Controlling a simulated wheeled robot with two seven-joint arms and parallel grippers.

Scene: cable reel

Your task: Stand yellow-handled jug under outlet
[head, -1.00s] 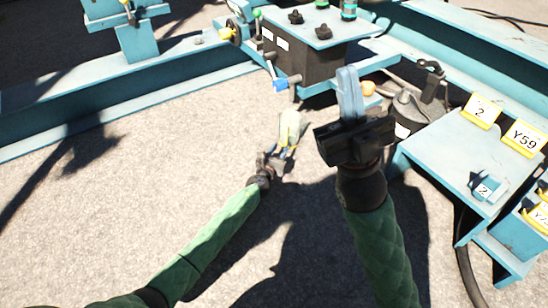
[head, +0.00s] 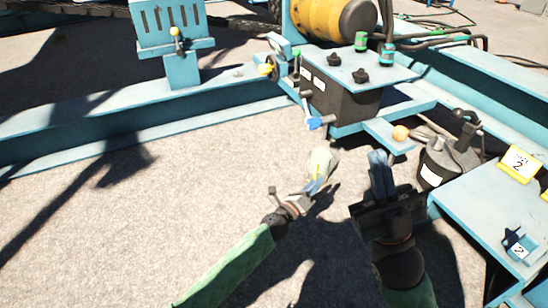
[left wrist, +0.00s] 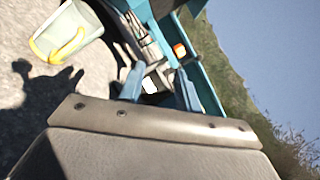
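The jug (head: 322,163), pale and translucent, stands on the ground just beyond my left gripper in the head view. In the left wrist view, the jug (left wrist: 72,32) is at the upper left, with its yellow handle (left wrist: 58,48) showing. My left gripper (head: 313,188) is open; its two blue fingers are apart in the wrist view and the jug is outside the gap between them. My right gripper (head: 382,165) is at the right of the jug, its fingers together and empty. A blue-handled valve (head: 318,122) sticks out low at the black tank's front; the outlet opening itself is not clear.
The black tank (head: 345,97) stands on a blue frame behind the jug. A dark canister (head: 447,160) and a blue table (head: 495,205) are at the right. Open ground (head: 150,230) lies to the left.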

